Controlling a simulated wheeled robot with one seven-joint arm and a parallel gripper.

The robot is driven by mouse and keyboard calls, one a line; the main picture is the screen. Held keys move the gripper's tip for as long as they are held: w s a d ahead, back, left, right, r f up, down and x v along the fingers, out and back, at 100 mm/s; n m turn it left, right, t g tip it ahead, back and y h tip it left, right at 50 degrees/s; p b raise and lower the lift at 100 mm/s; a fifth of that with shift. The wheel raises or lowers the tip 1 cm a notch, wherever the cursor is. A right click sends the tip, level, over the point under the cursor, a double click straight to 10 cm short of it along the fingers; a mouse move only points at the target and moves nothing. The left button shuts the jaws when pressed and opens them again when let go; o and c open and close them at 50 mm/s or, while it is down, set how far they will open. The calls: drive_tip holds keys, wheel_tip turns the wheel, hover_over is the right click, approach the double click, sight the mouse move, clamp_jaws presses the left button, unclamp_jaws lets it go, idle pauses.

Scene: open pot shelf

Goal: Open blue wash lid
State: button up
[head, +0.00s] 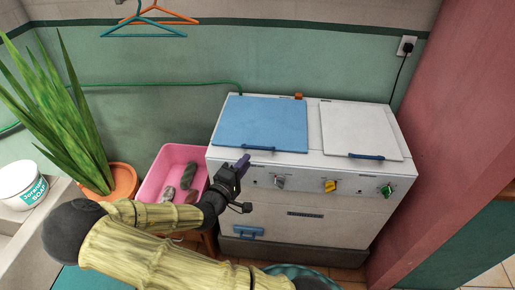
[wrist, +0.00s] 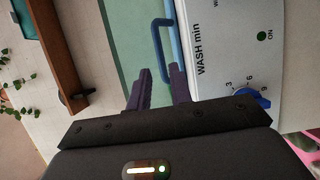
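The blue wash lid (head: 262,118) lies closed and flat on the left half of the white washing machine's top. Its dark blue bar handle (head: 258,149) is on the front edge. My gripper (head: 243,160) is in front of the machine's top front edge, just below and left of that handle. In the wrist view my gripper (wrist: 161,84) has its two dark fingers apart with nothing between them. The blue handle (wrist: 157,42) shows just beyond the fingertips, roughly in line with the gap, and appears not touched.
A white lid (head: 360,130) covers the machine's right half. Knobs, including a yellow one (head: 330,186), stick out of the front panel. A potted plant (head: 122,182) is farther left. A red wall (head: 450,110) bounds the right.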

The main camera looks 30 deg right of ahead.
sight(257, 149)
drive_tip(key=x, duration=0.8)
drive_tip(key=shift+w+d, duration=0.15)
drive_tip(key=shift+d, duration=0.15)
clamp_jaws()
